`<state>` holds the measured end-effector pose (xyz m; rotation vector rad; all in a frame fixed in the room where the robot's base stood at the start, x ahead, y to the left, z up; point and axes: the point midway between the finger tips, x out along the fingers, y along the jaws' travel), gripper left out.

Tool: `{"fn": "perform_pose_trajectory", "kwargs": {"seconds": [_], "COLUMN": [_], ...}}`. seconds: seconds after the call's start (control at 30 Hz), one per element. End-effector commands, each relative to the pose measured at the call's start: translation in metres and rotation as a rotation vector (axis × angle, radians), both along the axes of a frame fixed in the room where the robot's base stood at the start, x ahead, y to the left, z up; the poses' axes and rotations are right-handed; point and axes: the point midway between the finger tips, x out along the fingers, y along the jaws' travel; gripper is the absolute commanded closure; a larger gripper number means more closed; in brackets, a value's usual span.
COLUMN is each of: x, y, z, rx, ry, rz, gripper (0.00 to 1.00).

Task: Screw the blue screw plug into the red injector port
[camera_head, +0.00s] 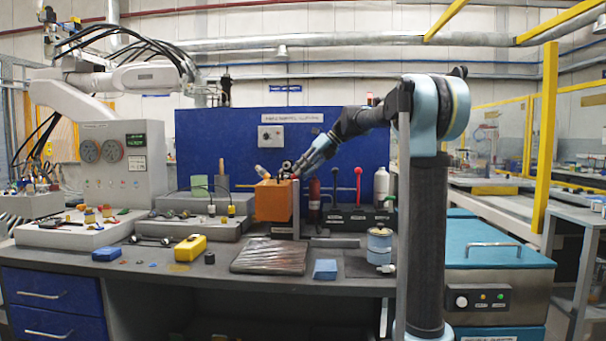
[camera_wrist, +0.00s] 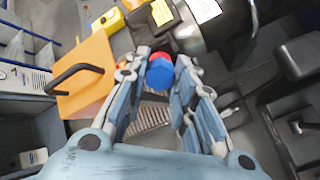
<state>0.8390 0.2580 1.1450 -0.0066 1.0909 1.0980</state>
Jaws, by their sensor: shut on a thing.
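In the wrist view, the blue screw plug (camera_wrist: 159,77) sits between the two fingers of my gripper (camera_wrist: 163,64), which is shut on it. The red injector port (camera_wrist: 160,58) shows as a red rim just beyond the plug, mostly covered by it. The plug looks lined up with the port and close against it; I cannot tell whether its thread is engaged. In the head view, my gripper (camera_head: 298,168) is over the workbench beside the orange box. The plug and port are too small or hidden to make out there.
The orange box (camera_head: 273,203) stands beside my gripper; its orange face with a black handle (camera_wrist: 88,80) is at left in the wrist view. A dark cylinder (camera_wrist: 222,28) lies close beyond the fingers.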

Motion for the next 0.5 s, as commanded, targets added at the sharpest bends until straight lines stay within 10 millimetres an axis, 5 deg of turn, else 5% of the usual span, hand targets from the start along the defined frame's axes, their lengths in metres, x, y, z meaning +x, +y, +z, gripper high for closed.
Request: {"fn": "perform_pose_trajectory", "kwargs": {"seconds": [0.5], "x": [0.0000], "y": [0.0003], "z": [-0.0003], "rx": [0.007], "ry": [0.221], "rz": [-0.221], "gripper": [1.00]}}
